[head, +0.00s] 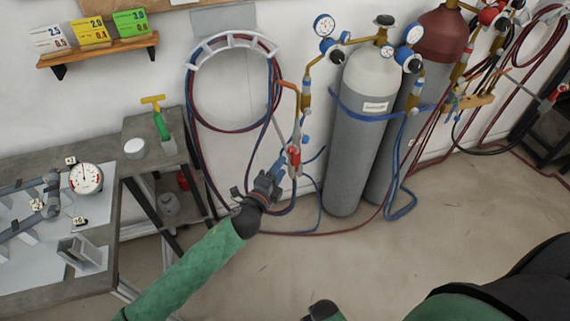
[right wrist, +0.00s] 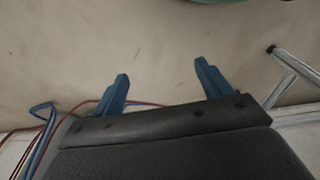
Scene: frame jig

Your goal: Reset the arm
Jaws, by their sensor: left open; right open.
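My left arm reaches in from the lower left of the head view in a green sleeve. My left gripper (head: 278,168) is open beside a red-handled torch (head: 293,157) that hangs on the hoses in front of the wall. I cannot tell whether its fingers touch the torch or the hoses. My right gripper (right wrist: 162,88) shows in the right wrist view with its two blue fingers spread apart. It is empty, with bare floor beyond it. In the head view only part of my right arm shows at the bottom right, and its fingers are not clear.
A grey gas cylinder (head: 360,140) and a red-topped one (head: 440,45) stand by the wall, with hoses looped on a white hanger (head: 232,40). A workbench (head: 60,290) with a frame jig and gauge (head: 86,178) is at the left. The floor (head: 440,230) is clear at centre right.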

